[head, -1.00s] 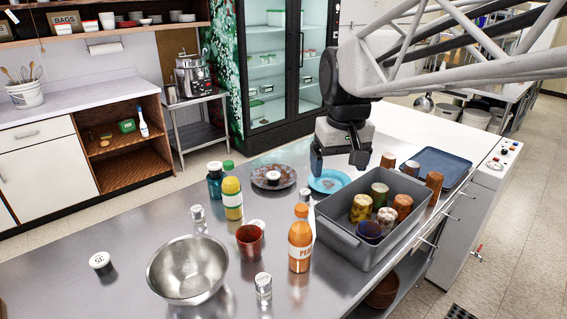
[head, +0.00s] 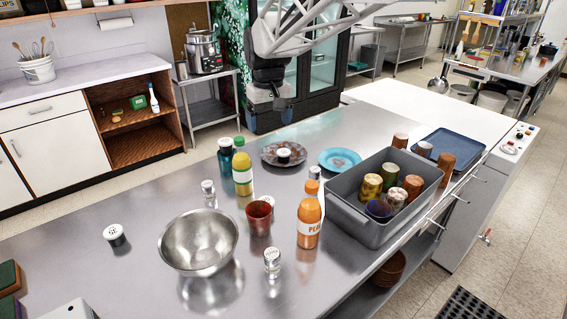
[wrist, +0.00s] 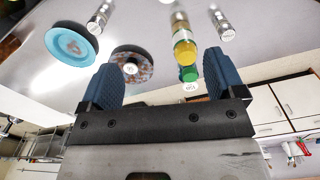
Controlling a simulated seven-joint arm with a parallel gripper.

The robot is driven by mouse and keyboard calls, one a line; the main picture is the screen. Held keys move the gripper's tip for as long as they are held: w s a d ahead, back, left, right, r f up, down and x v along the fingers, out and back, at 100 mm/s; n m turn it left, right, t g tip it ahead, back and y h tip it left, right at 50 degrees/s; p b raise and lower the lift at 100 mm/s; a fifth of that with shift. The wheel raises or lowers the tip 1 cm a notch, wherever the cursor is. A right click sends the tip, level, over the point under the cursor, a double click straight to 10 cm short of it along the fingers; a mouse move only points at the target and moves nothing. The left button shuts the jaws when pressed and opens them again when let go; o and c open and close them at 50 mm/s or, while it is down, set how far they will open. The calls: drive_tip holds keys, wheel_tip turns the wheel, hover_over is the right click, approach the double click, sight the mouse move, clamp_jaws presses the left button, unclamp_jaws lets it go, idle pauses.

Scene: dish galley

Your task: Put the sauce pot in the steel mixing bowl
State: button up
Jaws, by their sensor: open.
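The steel mixing bowl (head: 199,243) stands empty at the front left of the steel counter. One small dark pot with a white lettered top (head: 115,235) stands left of the bowl. Another white-topped pot (head: 283,154) sits on the brown speckled plate (head: 268,147), and also shows in the wrist view (wrist: 130,67). I cannot tell from their labels which is the sauce pot. My gripper (head: 268,105) is open and empty, beyond the counter's far edge in the head view. In the wrist view my gripper (wrist: 165,55) has its fingers wide apart, with the plate partly behind one finger.
A yellow bottle (head: 242,174), a teal bottle (head: 225,155), an orange bottle (head: 309,221), a red cup (head: 259,217) and shakers (head: 272,262) crowd around the bowl. A grey bin (head: 345,213) of cups, a blue plate (head: 340,160) and a blue tray (head: 448,147) are at right.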

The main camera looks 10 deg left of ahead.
drive_tip(key=w+a, duration=0.1)
drive_tip(key=a, duration=0.1)
hover_over(265, 200)
wheel_tip(265, 200, down, 21)
drive_tip(key=shift+w+d, duration=0.1)
drive_tip(key=shift+f, duration=0.15)
drive_tip(key=shift+f, duration=1.15)
drive_tip(key=shift+f, duration=0.15)
drive_tip(key=shift+f, duration=2.45)
drive_tip(key=c, duration=1.1)
